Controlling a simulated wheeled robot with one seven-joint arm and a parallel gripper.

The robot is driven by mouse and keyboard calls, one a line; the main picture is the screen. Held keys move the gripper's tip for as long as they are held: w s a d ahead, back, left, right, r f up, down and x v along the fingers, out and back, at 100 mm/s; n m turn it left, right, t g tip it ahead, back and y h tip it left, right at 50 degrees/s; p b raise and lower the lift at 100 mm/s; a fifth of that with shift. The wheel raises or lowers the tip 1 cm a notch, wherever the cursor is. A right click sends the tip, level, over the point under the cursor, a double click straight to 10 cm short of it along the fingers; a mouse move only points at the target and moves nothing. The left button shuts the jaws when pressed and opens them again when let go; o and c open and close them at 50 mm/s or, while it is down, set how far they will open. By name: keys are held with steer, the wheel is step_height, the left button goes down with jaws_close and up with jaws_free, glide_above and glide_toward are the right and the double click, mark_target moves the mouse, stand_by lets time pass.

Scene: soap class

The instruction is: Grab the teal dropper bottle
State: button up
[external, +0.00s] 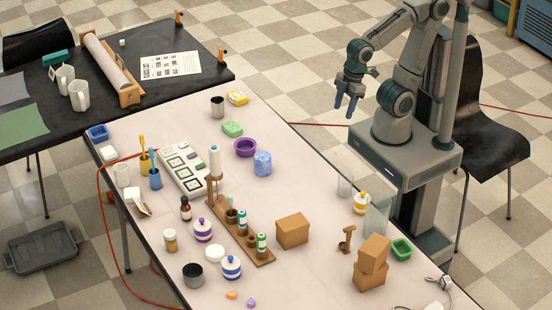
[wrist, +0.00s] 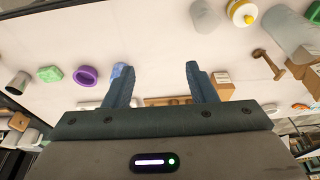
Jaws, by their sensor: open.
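Two small bottles with teal-green bands, one nearer the middle (external: 242,222) and one nearer the front end (external: 262,243), stand at a long wooden rack (external: 225,232) on the pale table. They are small, and I cannot tell which is the teal dropper bottle. A brown bottle with a dark top (external: 186,208) stands left of the rack. My gripper (external: 347,106) is open and empty, high beyond the table's right edge and well away from the rack. In the wrist view, my gripper (wrist: 158,78) shows both blue fingers spread apart; no teal bottle can be made out there.
A cardboard box (external: 292,231) stands right of the rack, with stacked boxes (external: 371,265) farther right. A clear panel (external: 377,218) and a yellow-lidded jar (external: 361,204) stand near the right edge. A purple bowl (external: 245,148) and blue lump (external: 262,163) lie behind.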

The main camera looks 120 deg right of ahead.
steer(key=m+t+b, duration=0.1)
steer(key=t+b, duration=0.1)
glide_above(239, 225)
steer(key=s, duration=0.3)
steer(key=shift+h, duration=0.3)
step_height(239, 225, down, 17)
steer(key=shift+d+r, duration=0.1)
steer(key=shift+r, duration=0.05)
steer(key=shift+s+p+x, duration=0.2)
steer(key=shift+p+x, duration=0.25)
steer(key=shift+x, duration=2.2)
steer(key=c, duration=1)
